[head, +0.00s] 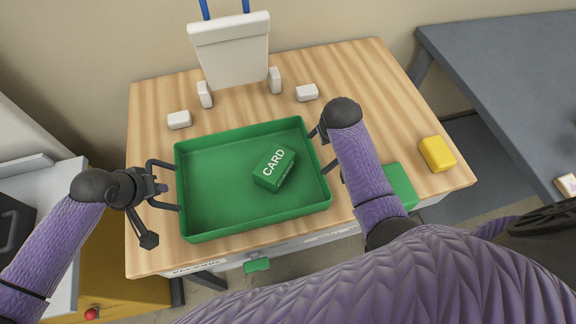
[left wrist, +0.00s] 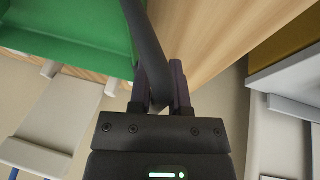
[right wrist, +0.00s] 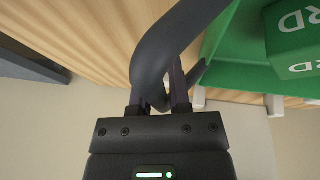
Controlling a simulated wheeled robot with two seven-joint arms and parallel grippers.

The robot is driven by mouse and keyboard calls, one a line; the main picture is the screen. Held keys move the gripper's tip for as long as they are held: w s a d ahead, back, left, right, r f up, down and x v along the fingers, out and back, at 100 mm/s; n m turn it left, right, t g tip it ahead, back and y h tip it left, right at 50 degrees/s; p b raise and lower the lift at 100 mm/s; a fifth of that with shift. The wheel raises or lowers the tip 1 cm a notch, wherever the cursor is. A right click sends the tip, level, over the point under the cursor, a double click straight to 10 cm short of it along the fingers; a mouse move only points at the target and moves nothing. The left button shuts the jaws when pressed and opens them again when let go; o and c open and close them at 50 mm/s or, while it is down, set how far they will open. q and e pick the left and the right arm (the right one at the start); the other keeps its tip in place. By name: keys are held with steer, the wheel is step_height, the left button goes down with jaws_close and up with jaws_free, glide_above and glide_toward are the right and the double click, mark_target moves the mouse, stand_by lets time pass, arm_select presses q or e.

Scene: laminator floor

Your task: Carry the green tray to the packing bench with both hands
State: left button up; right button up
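The green tray (head: 210,230) is on or just above a wooden-topped table (head: 400,95); I cannot tell which. It holds a green box marked CARD (head: 275,170). Dark loop handles stand out from its left and right ends. My left gripper (head: 160,188) is at the left handle (head: 160,206); in the left wrist view its fingers close on the dark bar (left wrist: 150,50). My right gripper is mostly hidden behind my arm in the head view; in the right wrist view (right wrist: 158,90) its fingers close on the right handle (right wrist: 150,50).
A yellow block (head: 437,154) lies at the table's right, and a green item (head: 400,187) is partly hidden by my right arm. White blocks (head: 180,120) and a pale upright stand (head: 230,55) are behind the tray. A grey bench (head: 510,70) stands at the right, across a gap.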

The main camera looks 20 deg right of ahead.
arm_select(q)
steer(key=o, duration=0.4)
steer(key=shift+r, duration=0.15)
arm_select(e)
steer(key=o, duration=0.4)
steer(key=shift+r, duration=0.15)
steer(key=shift+s+a+r, duration=0.1)
steer(key=shift+r, duration=0.25)
arm_select(q)
steer(key=v, duration=1.2)
arm_select(e)
steer(key=v, duration=1.1)
steer(key=shift+r, duration=0.1)
